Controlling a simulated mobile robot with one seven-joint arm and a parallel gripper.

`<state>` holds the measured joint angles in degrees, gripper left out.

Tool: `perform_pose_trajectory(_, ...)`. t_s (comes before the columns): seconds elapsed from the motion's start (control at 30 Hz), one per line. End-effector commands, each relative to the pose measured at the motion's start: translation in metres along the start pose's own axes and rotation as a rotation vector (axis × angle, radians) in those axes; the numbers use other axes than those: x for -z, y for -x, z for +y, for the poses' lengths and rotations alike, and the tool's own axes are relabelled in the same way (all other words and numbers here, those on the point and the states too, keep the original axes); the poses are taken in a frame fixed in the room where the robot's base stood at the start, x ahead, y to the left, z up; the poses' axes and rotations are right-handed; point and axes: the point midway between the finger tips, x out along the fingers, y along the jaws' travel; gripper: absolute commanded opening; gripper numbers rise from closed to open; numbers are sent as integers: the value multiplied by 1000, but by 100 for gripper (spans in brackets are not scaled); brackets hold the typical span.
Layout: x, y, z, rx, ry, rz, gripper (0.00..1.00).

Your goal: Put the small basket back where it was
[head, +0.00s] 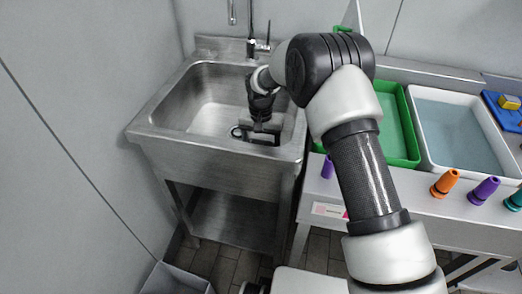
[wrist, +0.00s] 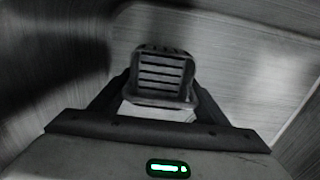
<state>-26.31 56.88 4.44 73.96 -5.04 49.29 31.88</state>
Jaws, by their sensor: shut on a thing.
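The basket cannot be told apart from my dark fingers there. Whether it touches the basin floor cannot be told.
The sink's tap (head: 263,46) stands behind my wrist. Right of the sink, a counter holds a green-rimmed tray (head: 410,140), a white tub (head: 425,95) of water and coloured cones, including an orange one (head: 445,183). The basin's left side is clear. A grey bin (head: 175,280) stands below.

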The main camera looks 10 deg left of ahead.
Motion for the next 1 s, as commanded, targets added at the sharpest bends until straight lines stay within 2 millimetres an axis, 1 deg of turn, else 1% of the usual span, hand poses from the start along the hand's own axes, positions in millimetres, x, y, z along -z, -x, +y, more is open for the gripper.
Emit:
perform_pose_trajectory(0.17,1,2,0,1,0,2,45)
perform_pose_trajectory(0.3,0,-3,0,1,-1,1,45)
perform_pose_trajectory(0.33,0,-3,0,1,-1,1,70)
perform_pose_trajectory(0.43,0,-2,0,1,0,1,87)
perform_pose_trajectory(0.67,0,-2,0,1,-1,1,87)
perform_pose_trajectory(0.77,1,1,0,1,0,2,87)
perform_pose_trajectory(0.87,1,10,-1,2,0,4,87)
perform_pose_trajectory(0.97,1,28,-1,3,-1,4,87)
perform_pose_trajectory(1.0,1,37,-1,3,-1,5,87)
